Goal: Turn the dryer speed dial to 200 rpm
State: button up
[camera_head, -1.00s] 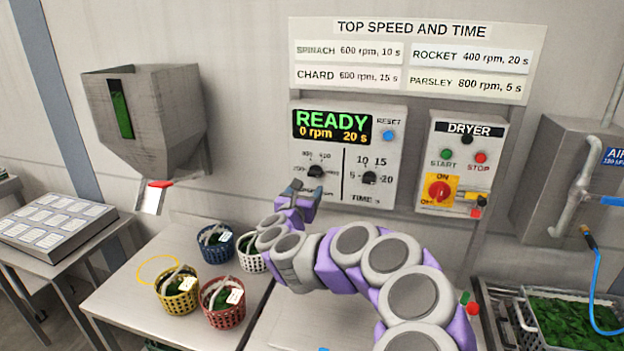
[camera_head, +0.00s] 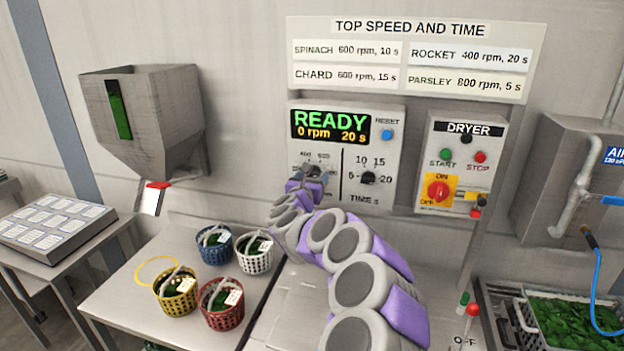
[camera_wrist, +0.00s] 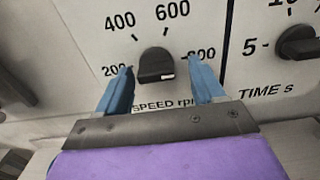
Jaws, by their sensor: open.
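The speed dial (camera_wrist: 156,66) is a black knob on the grey control panel (camera_head: 297,150), with 200, 400, 600 and 800 printed around it. A white mark shows on its lower right edge; I cannot tell exactly which number it points at. My gripper (camera_wrist: 161,74) is open, with one blue finger on each side of the dial and a visible gap to both. The left finger is by the 200, and the right one partly covers the 800. In the head view my gripper (camera_head: 310,174) largely hides the dial. The display (camera_head: 331,125) reads READY, 0 rpm, 20 s.
The time dial (camera_head: 368,178) sits close to the right on the same panel. A blue reset button (camera_head: 386,135) is above. The dryer switch box (camera_head: 462,160) is further right. Several baskets, one white (camera_head: 254,262), stand on the table below.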

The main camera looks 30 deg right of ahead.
jog(key=shift+a+r, duration=0.1)
jog(key=shift+a, duration=0.45)
jog(key=shift+c, duration=0.9)
jog(key=c, duration=0.9)
